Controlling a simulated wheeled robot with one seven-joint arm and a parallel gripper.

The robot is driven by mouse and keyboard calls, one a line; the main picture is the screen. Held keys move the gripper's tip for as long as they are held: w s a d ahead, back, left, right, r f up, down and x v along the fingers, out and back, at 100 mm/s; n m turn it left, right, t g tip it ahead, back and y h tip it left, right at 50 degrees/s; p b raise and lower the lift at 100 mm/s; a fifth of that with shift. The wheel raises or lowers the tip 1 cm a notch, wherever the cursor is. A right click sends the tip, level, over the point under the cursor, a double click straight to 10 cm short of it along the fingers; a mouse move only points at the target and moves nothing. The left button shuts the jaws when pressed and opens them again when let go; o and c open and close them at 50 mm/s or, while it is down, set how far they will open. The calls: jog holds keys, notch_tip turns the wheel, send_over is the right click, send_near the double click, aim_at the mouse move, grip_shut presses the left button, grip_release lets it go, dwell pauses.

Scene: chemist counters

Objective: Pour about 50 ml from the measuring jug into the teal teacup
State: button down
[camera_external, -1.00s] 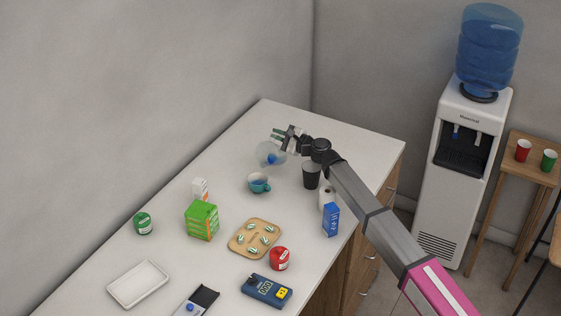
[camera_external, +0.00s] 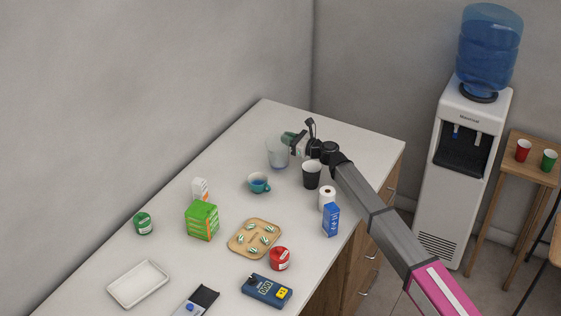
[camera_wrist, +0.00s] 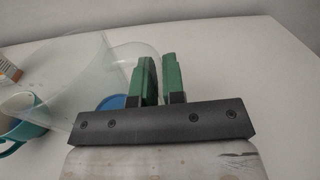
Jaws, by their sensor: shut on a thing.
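The clear measuring jug (camera_external: 277,155) is close to upright near the back of the counter, with some blue liquid low inside. I cannot tell whether its base touches the counter. My gripper (camera_external: 290,138) is shut on the jug at its right side. In the wrist view the green fingers (camera_wrist: 157,80) grip it by the rim or handle side; the exact grip is unclear. The jug's clear wall (camera_wrist: 110,60) and blue liquid (camera_wrist: 112,102) show there. The teal teacup (camera_external: 259,184) stands upright in front of the jug, with blue inside; it also shows in the wrist view (camera_wrist: 36,122).
A black cup (camera_external: 312,176), a white roll (camera_external: 327,196) and a blue carton (camera_external: 331,220) stand right, near my arm. A green box (camera_external: 202,220), white bottle (camera_external: 201,189) and wooden pill tray (camera_external: 236,246) are nearer. The counter left of the jug is clear.

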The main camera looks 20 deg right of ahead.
jog(key=shift+w+d+f+m, duration=0.15)
jog(key=shift+d+f+m, duration=0.05)
jog(key=shift+f+m, duration=0.2)
jog(key=shift+w+d+f+m, duration=0.15)
jog(key=shift+f+m, duration=0.15)
jog(key=shift+m, duration=0.1)
dwell(0.4)
